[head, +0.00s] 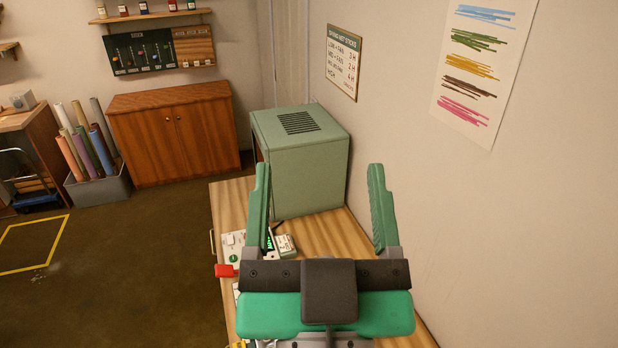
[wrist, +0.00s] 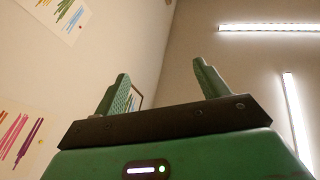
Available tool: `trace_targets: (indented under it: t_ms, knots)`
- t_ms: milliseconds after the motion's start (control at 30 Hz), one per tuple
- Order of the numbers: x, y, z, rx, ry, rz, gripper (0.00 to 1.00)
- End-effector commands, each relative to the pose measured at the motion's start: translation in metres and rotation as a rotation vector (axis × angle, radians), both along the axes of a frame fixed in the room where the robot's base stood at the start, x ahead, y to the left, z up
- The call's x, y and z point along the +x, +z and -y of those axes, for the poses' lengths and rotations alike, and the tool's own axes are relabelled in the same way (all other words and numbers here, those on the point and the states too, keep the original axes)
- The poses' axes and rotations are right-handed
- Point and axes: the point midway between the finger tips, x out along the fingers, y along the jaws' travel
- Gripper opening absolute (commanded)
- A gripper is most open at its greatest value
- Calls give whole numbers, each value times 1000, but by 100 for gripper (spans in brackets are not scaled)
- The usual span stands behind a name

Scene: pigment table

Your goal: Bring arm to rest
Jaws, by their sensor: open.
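My gripper (head: 320,205) is in the lower middle of the head view, raised in front of the wooden table (head: 326,233). Its two green fingers stand wide apart, with nothing between them. In the wrist view the gripper (wrist: 160,92) also shows open and empty, its fingers toward the walls and ceiling. My gripper and wrist hide much of the table's near part.
A green box-shaped cabinet (head: 305,175) with a vented top stands on the table's far end. The wall with a chart (head: 344,62) and a colour-stroke sheet (head: 484,65) is at right. A red-handled item (head: 227,270) is at the table's left edge. Open floor (head: 150,255) lies left.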

Motion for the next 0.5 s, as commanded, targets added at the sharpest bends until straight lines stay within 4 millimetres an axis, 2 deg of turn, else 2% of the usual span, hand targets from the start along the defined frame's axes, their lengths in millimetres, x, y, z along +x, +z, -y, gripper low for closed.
trace_targets:
  t_ms: [33,133,433,500]
  knots:
    - [-14,20,-14,-14,23,68,74]
    - [-31,41,-28,-30,45,150,74]
    - [-35,47,-31,-33,49,167,74]
    - [-35,55,-31,-32,50,166,74]
